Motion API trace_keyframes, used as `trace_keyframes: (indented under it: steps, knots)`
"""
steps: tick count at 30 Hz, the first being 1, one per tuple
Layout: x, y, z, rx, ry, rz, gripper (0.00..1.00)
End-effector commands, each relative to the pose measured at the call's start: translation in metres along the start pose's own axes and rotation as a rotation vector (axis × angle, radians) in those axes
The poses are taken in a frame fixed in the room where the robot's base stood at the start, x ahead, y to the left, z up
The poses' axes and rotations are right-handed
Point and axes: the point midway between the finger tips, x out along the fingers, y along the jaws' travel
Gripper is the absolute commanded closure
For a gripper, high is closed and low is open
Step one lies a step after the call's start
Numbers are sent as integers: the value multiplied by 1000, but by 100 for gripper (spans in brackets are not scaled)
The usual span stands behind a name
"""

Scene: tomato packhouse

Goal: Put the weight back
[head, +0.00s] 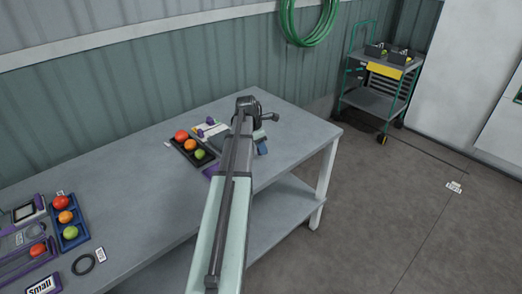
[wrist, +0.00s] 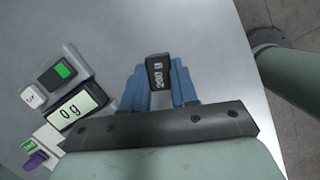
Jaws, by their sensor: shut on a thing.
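In the head view my gripper (head: 262,147) is near the table's right end, partly hidden by my arm, and I cannot make out the weight there. A scale display (wrist: 71,112) reading "0 g" lies left of my gripper in the wrist view. I cannot tell how high the weight is above the table.
A blue tray (head: 82,238) of tomatoes and a black ring (head: 83,265) lie at the left. The middle of the table (head: 130,185) is clear. A trolley (head: 372,103) stands by the wall.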

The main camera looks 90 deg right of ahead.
Motion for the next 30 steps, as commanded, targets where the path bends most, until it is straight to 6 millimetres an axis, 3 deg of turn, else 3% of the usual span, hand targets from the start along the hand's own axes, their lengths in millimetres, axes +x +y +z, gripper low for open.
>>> trace_keyframes:
  steps: [5,17,18,25,30]
  knots:
    - [17,0,-5,0,0,0,100]
    - [20,0,-6,0,0,0,100]
    - [20,0,-6,0,0,1,68]
    - [20,0,-6,0,0,1,46]
    - [20,0,-5,0,0,1,46]
